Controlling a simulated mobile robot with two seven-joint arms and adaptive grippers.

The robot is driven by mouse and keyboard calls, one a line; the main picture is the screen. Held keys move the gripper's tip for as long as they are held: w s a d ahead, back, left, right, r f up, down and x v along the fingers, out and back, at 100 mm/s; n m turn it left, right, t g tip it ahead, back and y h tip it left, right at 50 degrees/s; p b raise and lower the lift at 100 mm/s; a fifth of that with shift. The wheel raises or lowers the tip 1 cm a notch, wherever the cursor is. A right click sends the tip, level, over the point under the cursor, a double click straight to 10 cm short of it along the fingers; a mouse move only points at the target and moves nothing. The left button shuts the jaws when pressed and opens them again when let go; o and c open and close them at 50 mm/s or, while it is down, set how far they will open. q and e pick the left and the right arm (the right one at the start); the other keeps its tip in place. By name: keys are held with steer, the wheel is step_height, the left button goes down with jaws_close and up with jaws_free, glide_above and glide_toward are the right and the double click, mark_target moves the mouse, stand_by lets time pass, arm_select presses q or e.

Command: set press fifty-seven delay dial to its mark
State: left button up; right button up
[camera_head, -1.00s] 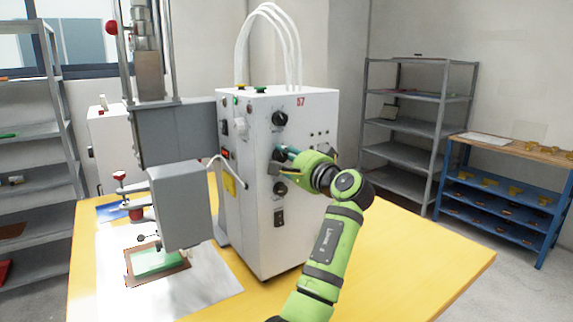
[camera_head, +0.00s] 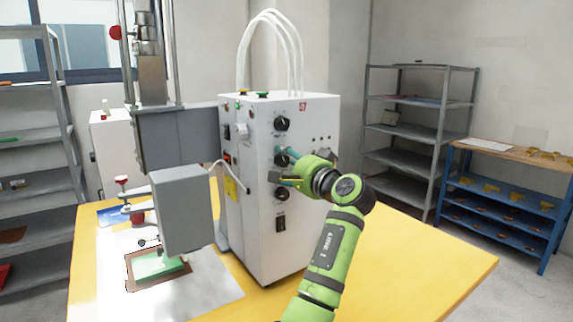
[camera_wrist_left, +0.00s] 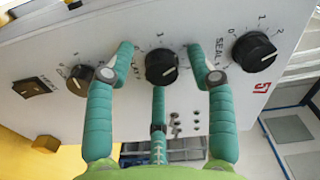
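Press 57 (camera_head: 262,215) is a white box with a column of three black dials on its front panel. The middle dial (camera_head: 281,159) also shows in the left wrist view (camera_wrist_left: 161,67), with part of a label ending in "LAY" beside it. It has a pale pointer line; I cannot tell which mark this meets. My left gripper (camera_head: 284,167) is at the panel, around this dial. In the wrist view its green fingers (camera_wrist_left: 160,60) stand on either side of the knob with gaps, so it is open. My right gripper is not in view.
The SEAL dial (camera_wrist_left: 254,51) and another dial (camera_wrist_left: 80,79) flank the middle one closely, with a rocker switch (camera_wrist_left: 35,87) beyond. The press stands on a yellow table (camera_head: 420,262). A grey shelf (camera_head: 414,132) and a blue rack (camera_head: 500,205) stand at right.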

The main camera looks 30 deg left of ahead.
arm_select(q)
steer(key=shift+d, duration=0.1)
steer(key=v, duration=1.2)
